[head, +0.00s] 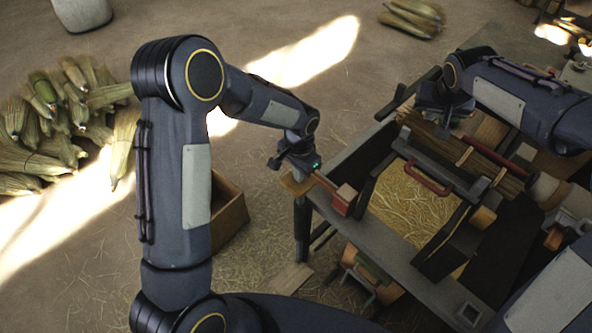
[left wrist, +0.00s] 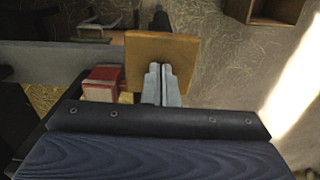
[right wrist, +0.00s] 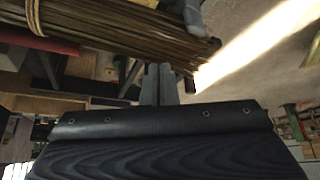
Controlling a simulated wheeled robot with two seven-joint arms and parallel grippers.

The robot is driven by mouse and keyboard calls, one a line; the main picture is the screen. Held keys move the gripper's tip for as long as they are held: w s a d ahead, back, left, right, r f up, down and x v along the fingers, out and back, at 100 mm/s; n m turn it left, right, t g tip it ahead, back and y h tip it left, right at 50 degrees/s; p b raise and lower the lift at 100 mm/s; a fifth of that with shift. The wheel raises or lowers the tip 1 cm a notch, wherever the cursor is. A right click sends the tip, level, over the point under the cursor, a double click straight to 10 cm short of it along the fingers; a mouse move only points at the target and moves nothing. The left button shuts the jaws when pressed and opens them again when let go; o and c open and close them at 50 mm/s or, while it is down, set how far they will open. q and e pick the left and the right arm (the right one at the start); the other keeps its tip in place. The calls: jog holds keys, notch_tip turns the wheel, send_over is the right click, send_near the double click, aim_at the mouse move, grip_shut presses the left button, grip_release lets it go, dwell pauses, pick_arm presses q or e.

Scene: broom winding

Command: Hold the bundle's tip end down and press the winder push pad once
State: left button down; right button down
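The bundle (head: 447,144) of brown stalks lies across the winder on the bench, tied with pale bands. In the right wrist view the bundle (right wrist: 120,35) crosses the top, with its ragged tip end at the right. My right gripper (head: 445,115) is at the tip end; its fingers (right wrist: 159,85) are together, close to the stalks. I cannot tell whether they touch. The tan push pad (head: 296,186) sticks out at the bench's left side beside a red block (head: 345,197). My left gripper (head: 299,165) is at the pad, fingers together, in front of the pad (left wrist: 150,48) in the left wrist view.
The grey bench (head: 395,262) holds a straw-filled tray (head: 410,200) and a red handle (head: 425,180). A wooden box (head: 228,212) stands on the floor left of the bench. Several broom heads (head: 60,125) are piled at the far left.

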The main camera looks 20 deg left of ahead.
pick_arm(q)
jog(key=shift+s+f, duration=0.1)
jog(key=shift+f, duration=2.9)
jog(key=shift+r, duration=0.1)
jog(key=shift+r, duration=5.75)
jog(key=shift+r, duration=0.25)
notch_tip(320, 180, up, 12)
send_over(298, 186)
jog(key=w, duration=0.2)
jog(key=shift+a+f, duration=0.2)
